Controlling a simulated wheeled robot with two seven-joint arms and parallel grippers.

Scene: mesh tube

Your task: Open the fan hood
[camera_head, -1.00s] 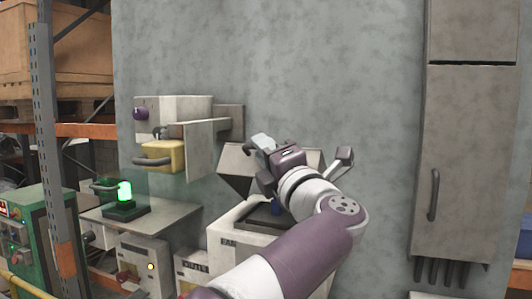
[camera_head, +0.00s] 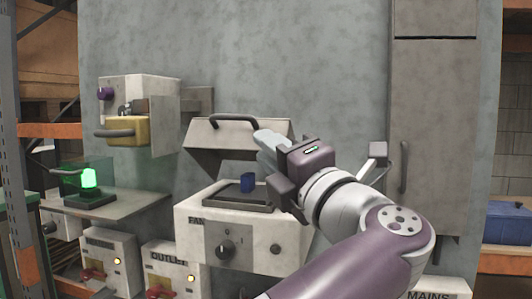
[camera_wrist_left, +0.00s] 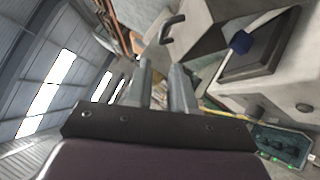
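The fan hood (camera_head: 205,138) is a grey cover with a dark curved handle (camera_head: 235,118). It stands raised behind the white fan box (camera_head: 245,235), whose top is uncovered and shows a dark recessed plate with a blue block (camera_head: 247,182). My left gripper (camera_head: 268,142) is at the hood's right end, to the right of the handle, and appears clear of it. In the left wrist view its two fingers (camera_wrist_left: 162,85) are apart with nothing between them; the hood handle (camera_wrist_left: 172,28) shows beyond the tips. My right gripper is out of view.
A wall box with a yellow part (camera_head: 130,130) hangs to the left. Below it, a green lamp (camera_head: 90,178) stands on a shelf. A tall grey cabinet (camera_head: 430,130) stands to the right.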

